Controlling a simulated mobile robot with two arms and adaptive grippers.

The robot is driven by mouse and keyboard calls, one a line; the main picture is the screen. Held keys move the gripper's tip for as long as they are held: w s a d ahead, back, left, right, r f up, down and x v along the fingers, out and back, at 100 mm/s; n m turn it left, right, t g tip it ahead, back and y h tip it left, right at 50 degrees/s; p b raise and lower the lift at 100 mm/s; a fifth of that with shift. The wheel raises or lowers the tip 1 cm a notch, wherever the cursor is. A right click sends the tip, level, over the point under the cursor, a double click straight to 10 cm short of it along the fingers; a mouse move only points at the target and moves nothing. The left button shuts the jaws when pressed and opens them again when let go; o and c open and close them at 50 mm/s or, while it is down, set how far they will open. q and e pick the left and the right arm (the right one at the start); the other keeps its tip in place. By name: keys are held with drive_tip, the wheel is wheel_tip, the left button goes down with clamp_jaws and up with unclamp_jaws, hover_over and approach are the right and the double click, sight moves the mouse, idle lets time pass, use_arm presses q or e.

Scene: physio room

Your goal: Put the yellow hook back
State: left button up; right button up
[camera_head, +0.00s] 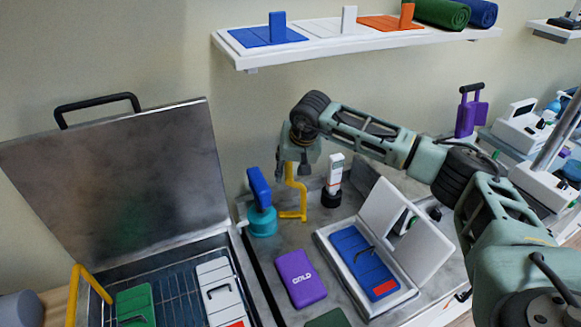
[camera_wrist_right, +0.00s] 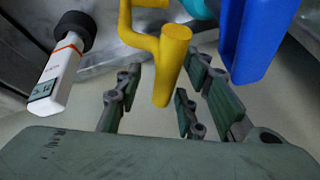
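The yellow hook (camera_head: 302,190) is a bent yellow rod standing upright near the back of the grey counter, beside a teal round-based object (camera_head: 262,221) with a blue top. My right gripper (camera_head: 299,158) points down over the hook's upper end. In the right wrist view the hook (camera_wrist_right: 170,62) reaches up between the fingers of my right gripper (camera_wrist_right: 163,100). The fingers are apart, with visible gaps on both sides of the rod. My left gripper is not in view.
An open metal case (camera_head: 130,185) with a yellow bar (camera_head: 92,284) fills the left. A purple GOLD box (camera_head: 301,278) and a white open case (camera_head: 345,285) lie in front.

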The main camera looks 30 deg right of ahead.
drive_tip(key=shift+r, duration=0.15)
drive_tip(key=shift+s+r, duration=0.1)
drive_tip(key=shift+r, duration=0.15)
drive_tip(key=b+v, duration=0.4)
drive_tip(key=v, duration=0.7)
drive_tip(key=shift+s+r, duration=0.15)
drive_tip(key=shift+r, duration=0.05)
